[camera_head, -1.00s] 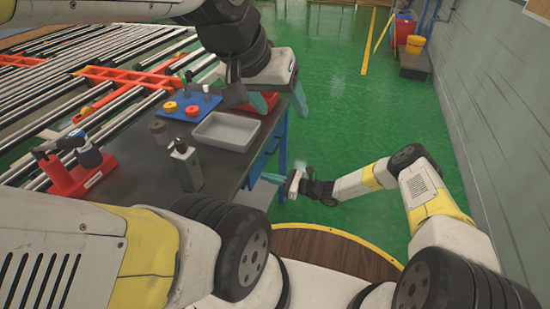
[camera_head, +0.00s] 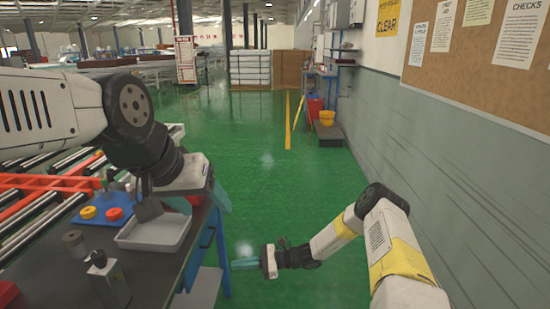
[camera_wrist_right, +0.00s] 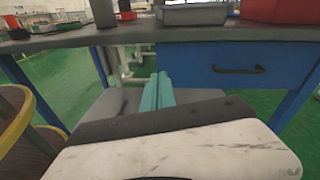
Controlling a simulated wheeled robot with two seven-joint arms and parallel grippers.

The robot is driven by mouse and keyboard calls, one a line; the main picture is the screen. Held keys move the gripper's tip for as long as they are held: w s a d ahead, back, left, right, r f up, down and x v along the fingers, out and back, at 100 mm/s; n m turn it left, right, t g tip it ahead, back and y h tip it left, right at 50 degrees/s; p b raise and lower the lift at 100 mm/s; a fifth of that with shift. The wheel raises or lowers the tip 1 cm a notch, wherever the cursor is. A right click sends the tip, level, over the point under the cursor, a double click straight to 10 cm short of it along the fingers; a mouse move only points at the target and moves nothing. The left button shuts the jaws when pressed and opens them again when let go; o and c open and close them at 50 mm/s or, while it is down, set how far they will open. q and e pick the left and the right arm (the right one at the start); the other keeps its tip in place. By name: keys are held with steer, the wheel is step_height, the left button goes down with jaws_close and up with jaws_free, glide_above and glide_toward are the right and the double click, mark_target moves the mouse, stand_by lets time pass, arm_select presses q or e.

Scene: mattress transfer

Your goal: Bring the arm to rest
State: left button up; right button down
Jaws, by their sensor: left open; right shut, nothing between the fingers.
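My left gripper (camera_head: 221,198) is above the back right part of the workbench, beside the grey tray. One teal finger shows clearly; the other is mostly hidden, and nothing is seen held. My right gripper (camera_head: 245,263) is low, over the green floor just right of the bench, pointing left. In the right wrist view its teal fingers (camera_wrist_right: 158,92) are together with nothing between them, in front of the bench's blue drawer.
The dark workbench (camera_head: 62,282) holds a grey tray (camera_head: 153,234), a blue board (camera_head: 103,207) with coloured pieces, and a grey bottle-like item (camera_head: 108,280). A roller conveyor lies behind. A wall (camera_head: 440,160) stands at right. The green floor (camera_head: 290,190) ahead is clear.

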steer(key=s+d+r+n+h, duration=0.2)
steer(key=d+r+n+h, duration=0.15)
steer(key=r, duration=0.55)
steer(key=s+d+r+n+h, duration=0.25)
steer(key=d+r+n, duration=0.2)
steer(key=r, duration=0.45)
steer(key=s+d+r+n+h, duration=0.25)
steer(key=d+r, duration=0.25)
steer(key=r, duration=0.4)
steer(key=s+d+r+n+t+h, duration=0.5)
steer(key=s+d+r, duration=0.9)
steer(key=s, duration=0.3)
steer(key=r+t+h, duration=0.1)
steer(key=t, duration=0.1)
steer(key=shift+s+d+t, duration=0.15)
steer(key=shift+d+t, duration=0.15)
steer(key=shift+d, duration=0.05)
